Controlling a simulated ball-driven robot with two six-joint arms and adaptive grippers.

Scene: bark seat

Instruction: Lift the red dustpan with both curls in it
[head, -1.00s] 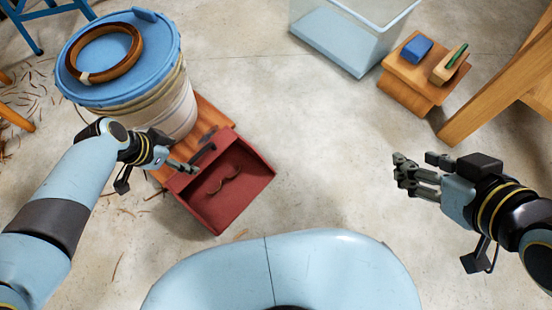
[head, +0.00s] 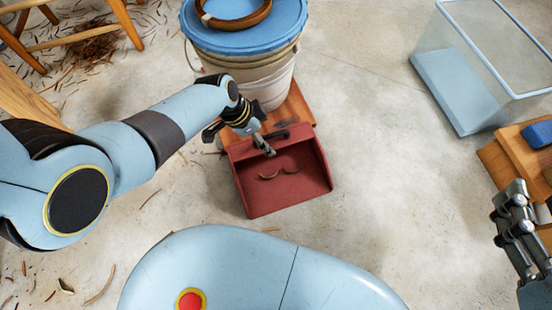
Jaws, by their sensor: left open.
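The red dustpan (head: 270,202) lies in front of the bucket, in the middle of the head view. Two thin brown curls, a left curl (head: 268,177) and a right curl (head: 293,170), lie in it close together. Its dark handle (head: 290,133) is at the back edge, partly hidden by my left gripper. My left gripper (head: 264,146) is open, over the dustpan's back left part beside the handle; I cannot tell whether it touches. My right gripper (head: 513,208) is at the right edge, over or near the wooden stool, and its opening is unclear.
A clear bin (head: 452,95) and a wooden stool (head: 500,165) with a blue block (head: 538,134) are at right. Shavings litter the left floor.

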